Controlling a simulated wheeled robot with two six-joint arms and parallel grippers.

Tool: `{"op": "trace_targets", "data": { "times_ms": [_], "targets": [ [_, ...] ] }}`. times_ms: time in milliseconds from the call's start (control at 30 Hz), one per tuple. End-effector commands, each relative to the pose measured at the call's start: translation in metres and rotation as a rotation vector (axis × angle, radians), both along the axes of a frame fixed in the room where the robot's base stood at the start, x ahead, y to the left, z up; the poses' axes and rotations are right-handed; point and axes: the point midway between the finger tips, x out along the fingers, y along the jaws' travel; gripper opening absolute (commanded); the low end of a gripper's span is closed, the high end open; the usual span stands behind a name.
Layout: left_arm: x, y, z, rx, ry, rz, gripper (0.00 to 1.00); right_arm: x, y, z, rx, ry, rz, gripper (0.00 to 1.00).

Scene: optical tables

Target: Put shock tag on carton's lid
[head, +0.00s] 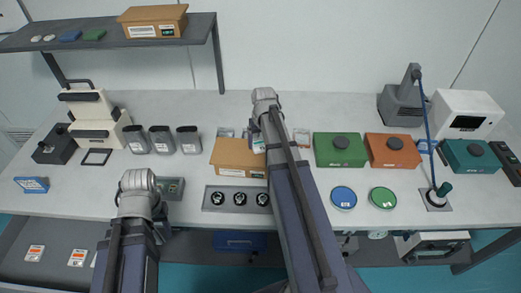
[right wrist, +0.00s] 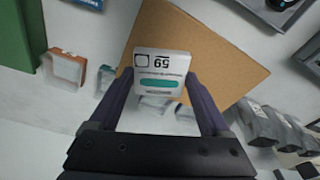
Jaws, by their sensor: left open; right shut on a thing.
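My right gripper (right wrist: 160,82) is shut on a white shock tag (right wrist: 162,66) with a teal stripe and the printed number 59. In the head view the tag (head: 258,146) shows just at the right end of the brown carton (head: 232,157). In the right wrist view the carton's flat lid (right wrist: 222,50) lies behind the tag; I cannot tell whether they touch. My left gripper (head: 160,212) is low at the front left of the table, open and away from the carton; its fingers are mostly hidden by my arm.
A tray with several round black-and-white parts (head: 237,188) lies in front of the carton. Dark canisters (head: 162,140) stand left of it. A green box (head: 340,150) and an orange box (head: 393,151) stand right. Another carton (head: 153,20) sits on the shelf.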

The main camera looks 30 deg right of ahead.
Motion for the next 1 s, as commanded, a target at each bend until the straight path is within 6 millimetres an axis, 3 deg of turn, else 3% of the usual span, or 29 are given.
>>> {"op": "trace_targets", "data": {
  "times_ms": [233, 700, 733, 867, 1000],
  "targets": [
    [0.0, 0.0, -0.033, 0.0, 0.0, 0.001, 0.5, 0.0, 0.0, -0.033, 0.0, 0.0, 0.0, 0.27],
    [0.0, 0.0, -0.038, 0.0, 0.0, 0.001, 0.5, 0.0, 0.0, -0.038, 0.0, 0.0, 0.0, 0.27],
    [0.0, 0.0, -0.036, 0.0, 0.0, 0.001, 0.5, 0.0, 0.0, -0.036, 0.0, 0.0, 0.0, 0.85],
    [0.0, 0.0, -0.036, 0.0, 0.0, 0.001, 0.5, 0.0, 0.0, -0.036, 0.0, 0.0, 0.0, 0.99],
    [0.0, 0.0, -0.036, 0.0, 0.0, 0.001, 0.5, 0.0, 0.0, -0.036, 0.0, 0.0, 0.0, 1.0]
  ]
}}
